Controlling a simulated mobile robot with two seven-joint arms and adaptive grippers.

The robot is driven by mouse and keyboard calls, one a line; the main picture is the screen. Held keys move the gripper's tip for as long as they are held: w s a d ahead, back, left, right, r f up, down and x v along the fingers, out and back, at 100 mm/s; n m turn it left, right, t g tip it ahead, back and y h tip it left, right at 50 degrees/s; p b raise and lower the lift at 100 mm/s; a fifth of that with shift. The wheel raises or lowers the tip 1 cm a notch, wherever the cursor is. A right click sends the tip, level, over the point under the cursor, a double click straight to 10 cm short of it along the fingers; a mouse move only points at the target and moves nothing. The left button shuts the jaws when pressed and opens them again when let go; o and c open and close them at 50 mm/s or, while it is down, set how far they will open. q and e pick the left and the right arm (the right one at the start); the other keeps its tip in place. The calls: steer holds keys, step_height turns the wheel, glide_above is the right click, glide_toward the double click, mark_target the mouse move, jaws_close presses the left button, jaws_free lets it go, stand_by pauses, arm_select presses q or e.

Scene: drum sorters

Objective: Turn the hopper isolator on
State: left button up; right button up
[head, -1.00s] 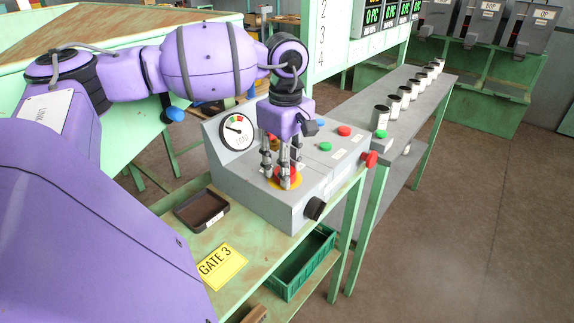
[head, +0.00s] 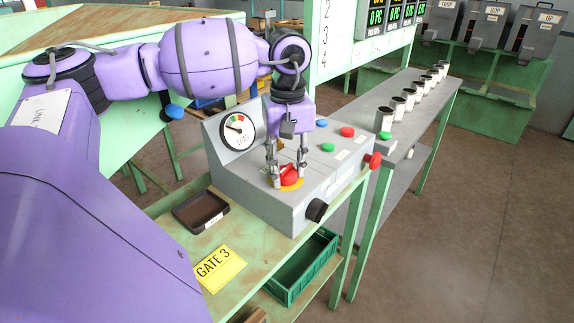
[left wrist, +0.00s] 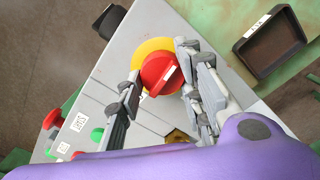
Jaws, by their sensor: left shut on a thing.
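The hopper isolator is a red rotary knob (head: 289,172) on a yellow round plate (left wrist: 148,48), set in the sloping top of a grey control box (head: 262,204). My left gripper (head: 289,177) points down over it, one finger on each side, shut on the red knob. The left wrist view shows the knob (left wrist: 160,72) with a white mark on its raised grip, between the finger pads. The fingers hide part of the plate. My right gripper is in neither view.
A gauge (head: 238,131) stands on the box's back. Green (head: 327,147), red (head: 347,132) and blue buttons lie right of the knob. A red side button (head: 373,160) and black knob (head: 316,210) stick out. A dark tray (head: 201,211) sits left.

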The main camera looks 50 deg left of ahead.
mark_target(289, 166)
arm_select(q)
steer(key=shift+w+r, duration=0.25)
steer(key=shift+r, duration=0.05)
steer(key=o, duration=1.1)
steer(key=shift+f, duration=0.15)
step_height(289, 166, up, 12)
